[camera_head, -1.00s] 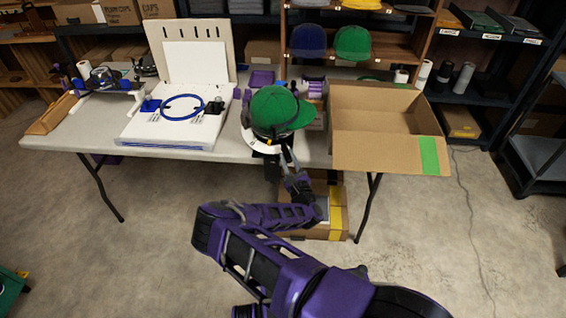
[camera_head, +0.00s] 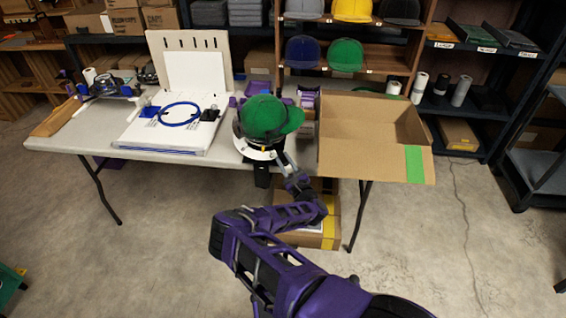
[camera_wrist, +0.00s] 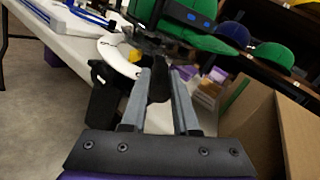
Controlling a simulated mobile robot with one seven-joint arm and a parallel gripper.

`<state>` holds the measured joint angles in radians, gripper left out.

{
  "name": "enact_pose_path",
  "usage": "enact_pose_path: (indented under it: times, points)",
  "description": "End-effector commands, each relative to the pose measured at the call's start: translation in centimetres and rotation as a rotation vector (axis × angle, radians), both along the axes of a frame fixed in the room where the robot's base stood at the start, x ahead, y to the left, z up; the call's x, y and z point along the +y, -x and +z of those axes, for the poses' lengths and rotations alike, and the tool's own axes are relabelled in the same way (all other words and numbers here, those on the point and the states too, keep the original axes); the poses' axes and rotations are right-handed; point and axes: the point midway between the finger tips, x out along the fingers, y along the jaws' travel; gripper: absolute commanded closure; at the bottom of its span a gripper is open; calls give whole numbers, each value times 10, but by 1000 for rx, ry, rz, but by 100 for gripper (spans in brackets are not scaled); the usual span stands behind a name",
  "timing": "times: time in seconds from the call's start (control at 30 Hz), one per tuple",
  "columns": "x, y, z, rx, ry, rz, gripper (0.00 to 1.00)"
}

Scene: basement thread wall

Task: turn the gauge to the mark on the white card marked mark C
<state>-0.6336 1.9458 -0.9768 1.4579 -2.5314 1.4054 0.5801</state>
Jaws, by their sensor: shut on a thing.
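A green cap (camera_head: 264,117) sits on a dark round fixture at the front edge of the table. A white curved dial plate (camera_head: 258,152) lies under it and also shows in the wrist view (camera_wrist: 120,58), with dark marks too small to read. I cannot make out a card reading mark C. My gripper (camera_wrist: 160,76) is shut on a dark tab (camera_wrist: 158,88) below the cap, seemingly the gauge's handle. In the head view my gripper (camera_head: 284,160) reaches the fixture from the front right. The fingers and fixture partly hide the dial.
An open cardboard box (camera_head: 350,163) with a green patch stands close on the right. A white board with a blue hoop (camera_head: 180,114) lies to the left on the table (camera_head: 80,135). Another box (camera_head: 318,238) is on the floor below. Shelves of caps stand behind.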

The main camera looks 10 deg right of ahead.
Motion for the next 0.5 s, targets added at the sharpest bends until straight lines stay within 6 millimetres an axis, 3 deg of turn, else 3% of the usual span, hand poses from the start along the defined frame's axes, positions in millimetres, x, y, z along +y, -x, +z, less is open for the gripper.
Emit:
enact_pose_path:
  times: [0.37,0.4,0.5]
  points:
    - [-1,0,-1,1,0,0,100]
    - [-1,0,-1,1,0,0,64]
    - [-1,0,-1,1,0,0,46]
